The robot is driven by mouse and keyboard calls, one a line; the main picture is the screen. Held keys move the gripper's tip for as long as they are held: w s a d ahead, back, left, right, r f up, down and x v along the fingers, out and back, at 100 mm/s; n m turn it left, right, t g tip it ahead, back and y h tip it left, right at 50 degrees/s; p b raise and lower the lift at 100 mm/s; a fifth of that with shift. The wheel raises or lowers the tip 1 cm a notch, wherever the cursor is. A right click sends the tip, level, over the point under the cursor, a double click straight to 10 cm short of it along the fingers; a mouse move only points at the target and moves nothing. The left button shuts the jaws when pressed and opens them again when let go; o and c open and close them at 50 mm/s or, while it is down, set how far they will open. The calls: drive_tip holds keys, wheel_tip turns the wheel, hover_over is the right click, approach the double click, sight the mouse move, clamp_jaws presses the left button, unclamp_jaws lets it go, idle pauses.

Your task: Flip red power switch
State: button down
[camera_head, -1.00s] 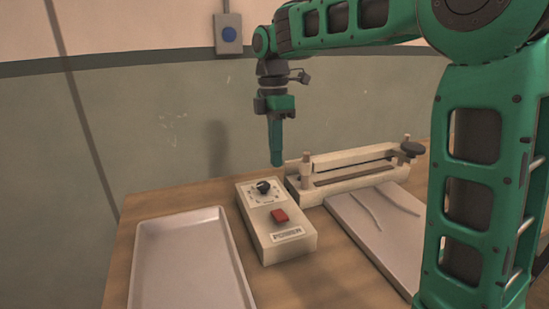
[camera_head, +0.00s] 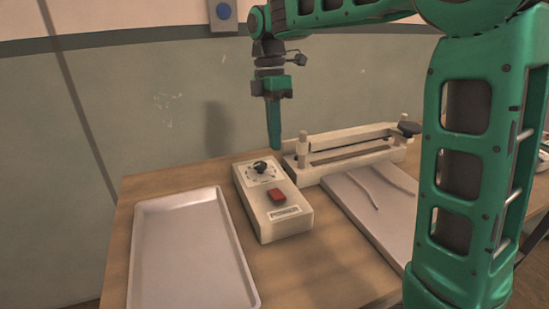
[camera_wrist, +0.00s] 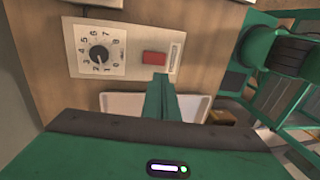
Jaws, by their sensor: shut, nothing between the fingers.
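The red power switch (camera_head: 276,195) sits on the top face of a cream control box (camera_head: 284,228) on the wooden table. A black dial (camera_head: 260,167) is on the same box, behind the switch. In the wrist view the red switch (camera_wrist: 154,58) lies just beyond the fingertips, with the numbered dial (camera_wrist: 99,53) to its left. My gripper (camera_head: 275,146) points down, its green fingers closed together and empty, above and behind the box in the head view. It also shows in the wrist view (camera_wrist: 160,78). The gripper appears apart from the switch.
A pale tray (camera_head: 190,245) lies left of the box. A sealer-like device (camera_head: 350,152) stands behind and to the right, with a pale board (camera_head: 385,215) in front of it.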

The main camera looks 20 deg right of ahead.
sight(279, 195)
drive_tip(key=f, duration=0.4)
drive_tip(key=s+f, duration=0.1)
drive_tip(key=f, duration=0.3)
drive_tip(key=s+f, duration=0.1)
drive_tip(key=f, duration=0.3)
drive_tip(key=shift+s+d+f, duration=0.1)
drive_tip(key=shift+s+f, duration=0.15)
drive_tip(key=shift+f, duration=0.1)
